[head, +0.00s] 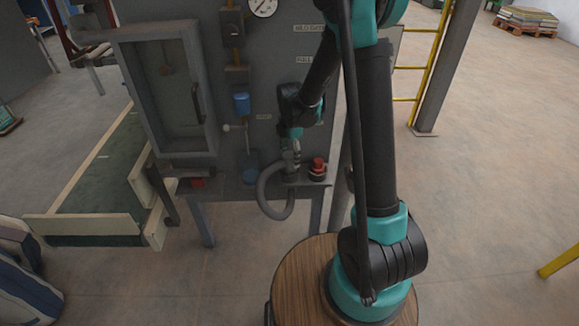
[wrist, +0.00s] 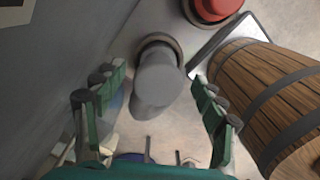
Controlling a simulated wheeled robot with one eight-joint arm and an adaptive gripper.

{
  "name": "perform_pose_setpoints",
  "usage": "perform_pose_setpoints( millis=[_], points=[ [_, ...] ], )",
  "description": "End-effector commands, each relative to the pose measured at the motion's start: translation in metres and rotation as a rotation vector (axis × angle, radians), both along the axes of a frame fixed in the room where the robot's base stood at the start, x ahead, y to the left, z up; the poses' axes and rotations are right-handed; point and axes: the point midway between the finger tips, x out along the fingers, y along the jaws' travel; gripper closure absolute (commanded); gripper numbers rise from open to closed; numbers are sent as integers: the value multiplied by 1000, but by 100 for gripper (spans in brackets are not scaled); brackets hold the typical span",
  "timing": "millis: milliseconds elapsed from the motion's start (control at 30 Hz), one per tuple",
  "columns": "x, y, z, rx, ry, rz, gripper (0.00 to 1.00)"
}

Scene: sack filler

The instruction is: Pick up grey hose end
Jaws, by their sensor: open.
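The grey hose end (wrist: 160,75) is in the middle of the wrist view, a blunt grey cylinder rising from a round collar. In the head view the grey hose (head: 266,198) loops below a small shelf on the front of the machine. My gripper (wrist: 158,84) is open, with one teal-and-grey finger on each side of the hose end. I see gaps between the fingers and the hose end, and no clear contact. In the head view my gripper (head: 292,143) is just above the hose, and the arm partly hides it there.
A red knob (head: 318,166) stands close to the right of the hose; it also shows at the top of the wrist view (wrist: 215,8). The grey machine panel (head: 285,65) is close behind. A blue fitting (head: 241,103) is to the left.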

Motion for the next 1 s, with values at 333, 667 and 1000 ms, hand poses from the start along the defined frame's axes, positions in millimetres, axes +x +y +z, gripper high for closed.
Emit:
perform_pose_setpoints(
  millis=[333,667,1000],
  points=[
    [0,4,-40,0,0,0,30],
    [0,4,-42,0,0,0,36],
    [0,4,-42,0,0,0,78]
  ],
)
